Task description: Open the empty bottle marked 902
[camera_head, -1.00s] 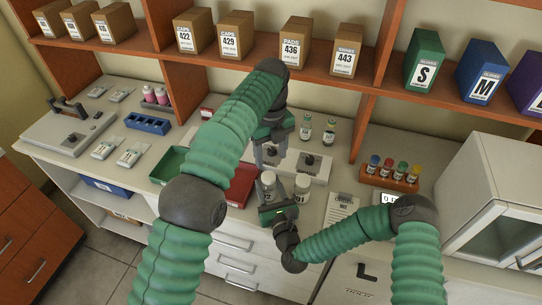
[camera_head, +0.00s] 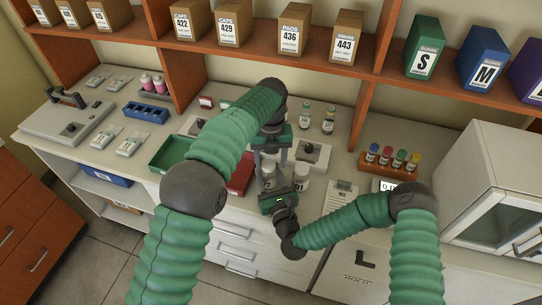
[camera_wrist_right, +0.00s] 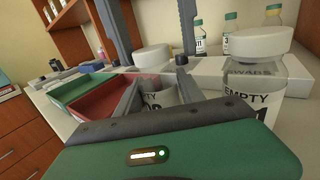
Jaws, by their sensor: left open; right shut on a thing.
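Two clear bottles with white caps stand side by side at the counter's front. The left bottle (camera_head: 268,184) has an EMPTY label in the wrist view (camera_wrist_right: 163,98), its number partly hidden and seeming to end in 2. My right gripper (camera_wrist_right: 158,95) is shut around that bottle's body; it also shows in the head view (camera_head: 272,190). My left gripper (camera_head: 271,164) is open above the same bottle. Its fingers point down on either side of the white cap (camera_wrist_right: 153,57), apparently not closed on it. The right bottle (camera_head: 301,178) also reads EMPTY, its number ending in 1.
A red tray (camera_head: 239,178) and a green tray (camera_head: 172,153) lie left of the bottles. A clipboard (camera_head: 341,196) lies to the right. Small green-capped bottles (camera_head: 328,121) stand behind, near a rack of colored-cap vials (camera_head: 392,160).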

